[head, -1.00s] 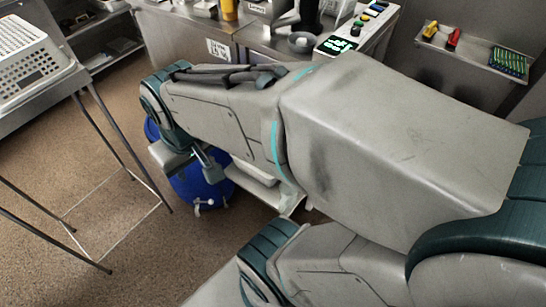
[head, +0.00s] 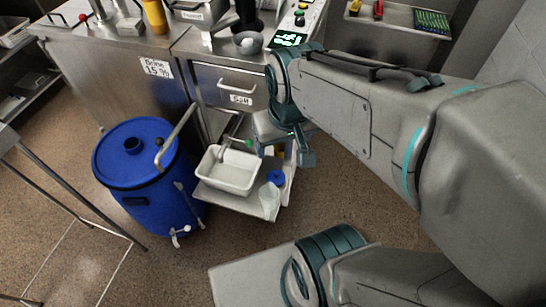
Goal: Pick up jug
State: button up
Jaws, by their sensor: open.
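A small pale, translucent vessel (head: 269,200), which may be the jug, sits at the front right of a low pulled-out shelf (head: 232,201). Its handle and opening are too small to make out. My gripper (head: 284,153) hangs at the end of my arm, above and behind this vessel in the picture, and apart from it. It is open, and I see nothing held in it. The gripper and wrist hide part of the cabinet and the back of the shelf.
A white bin (head: 228,170) stands on the shelf's left, with a blue item (head: 276,177) at its right. A blue barrel (head: 135,172) with a tap stands left of the shelf. A steel counter (head: 110,70) with a drawer (head: 232,86) is behind. Floor in front is partly clear.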

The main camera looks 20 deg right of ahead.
jog(key=w+a+f+n+g+h+b, duration=0.1)
jog(key=w+f+n+g+b, duration=0.2)
jog(key=f+b, duration=0.55)
jog(key=w+a+f+n+h+b, duration=0.15)
jog(key=w+f+n+b, duration=0.3)
jog(key=f, duration=0.75)
jog(key=n+g+h+b, duration=0.2)
jog(key=n+b, duration=0.3)
jog(key=b, duration=0.4)
send_near(266, 207)
jog(key=shift+y, duration=0.25)
jog(key=shift+b+x, duration=2.55)
jog(key=shift+x, duration=2.85)
jog(key=shift+r, duration=0.15)
jog(key=c, duration=1.1)
